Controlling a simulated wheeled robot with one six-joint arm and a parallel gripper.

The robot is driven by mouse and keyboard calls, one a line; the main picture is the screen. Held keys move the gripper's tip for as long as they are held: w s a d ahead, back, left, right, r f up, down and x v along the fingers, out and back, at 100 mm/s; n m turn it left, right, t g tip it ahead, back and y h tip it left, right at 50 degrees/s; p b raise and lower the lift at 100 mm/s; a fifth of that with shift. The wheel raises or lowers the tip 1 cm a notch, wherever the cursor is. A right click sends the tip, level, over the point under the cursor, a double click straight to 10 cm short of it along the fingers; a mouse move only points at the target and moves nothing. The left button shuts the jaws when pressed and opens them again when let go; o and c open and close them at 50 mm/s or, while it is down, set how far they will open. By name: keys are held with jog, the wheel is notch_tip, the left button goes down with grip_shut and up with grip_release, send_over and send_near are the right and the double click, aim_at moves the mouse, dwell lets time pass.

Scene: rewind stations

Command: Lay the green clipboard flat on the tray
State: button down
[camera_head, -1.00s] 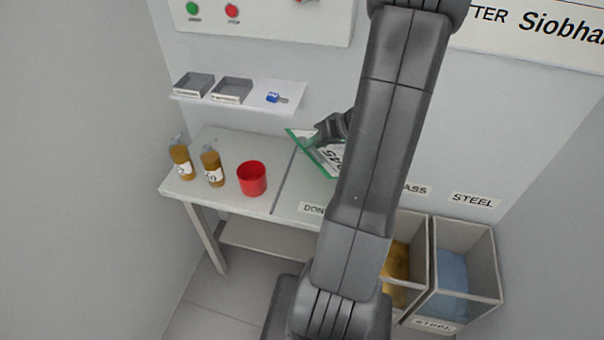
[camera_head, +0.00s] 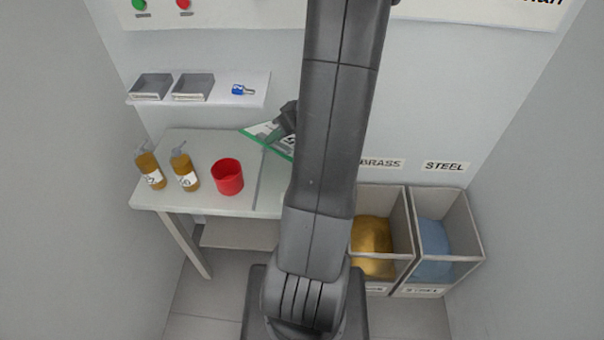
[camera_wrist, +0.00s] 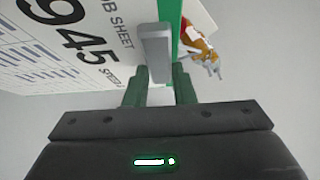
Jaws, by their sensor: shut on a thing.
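The green clipboard (camera_head: 262,131) is above the back of the table, partly hidden by my arm and tilted in the head view. In the wrist view its white job sheet with "945" (camera_wrist: 70,50), its green edge (camera_wrist: 176,28) and a grey bar, seemingly its clip (camera_wrist: 156,52), are close to the jaws. My gripper (camera_wrist: 160,88) is shut on the clipboard by this end; it shows dark in the head view (camera_head: 286,120).
A red cup (camera_head: 228,178) and two amber pump bottles (camera_head: 151,171) (camera_head: 186,173) stand on the table's left part (camera_head: 205,145). A wall shelf (camera_head: 219,99) holds two grey open boxes (camera_head: 151,87) (camera_head: 193,87) and a blue item (camera_head: 242,90). Brass (camera_head: 371,235) and steel (camera_head: 434,240) bins stand right.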

notch_tip(320, 180, down, 9)
jog(key=b, duration=0.7)
jog(key=shift+r, duration=0.15)
jog(key=c, duration=1.4)
grip_release()
jog(key=shift+s+a+r+p, duration=0.5)
jog(key=shift+s+a, duration=0.2)
jog(key=shift+s, duration=0.35)
jog(key=shift+s+a+r+p, duration=0.45)
jog(key=shift+s+a+p, duration=0.2)
jog(key=shift+s, duration=0.4)
jog(key=shift+s+a+r+p, duration=0.5)
jog(key=shift+s+a, duration=0.2)
jog(key=shift+s, duration=0.35)
